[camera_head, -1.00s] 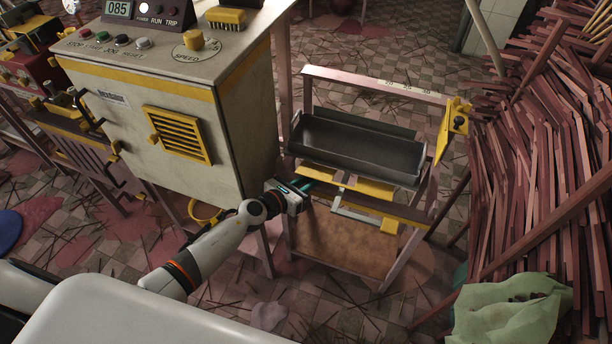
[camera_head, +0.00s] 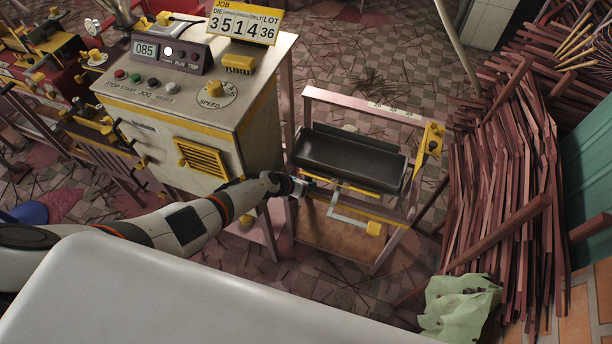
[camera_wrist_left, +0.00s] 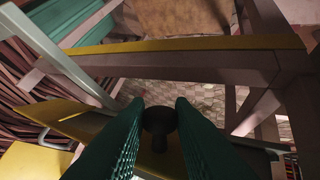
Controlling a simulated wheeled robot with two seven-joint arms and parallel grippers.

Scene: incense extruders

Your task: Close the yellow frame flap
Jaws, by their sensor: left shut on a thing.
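The metal frame (camera_head: 318,92) stands right of the control cabinet and carries a dark tray (camera_head: 350,160). Low on it, under the tray, a thin yellow edge (camera_head: 358,190) shows, which appears to be the flap; most of it is hidden from the head. In the left wrist view a yellow panel (camera_wrist_left: 50,110) lies behind the fingers, with a dark round knob (camera_wrist_left: 160,120) in front of it. My left gripper (camera_head: 306,186) is at the frame's left side below the tray. Its teal fingers are shut on the knob. My right gripper is not in view.
Reddish sticks (camera_head: 500,190) are heaped to the right.

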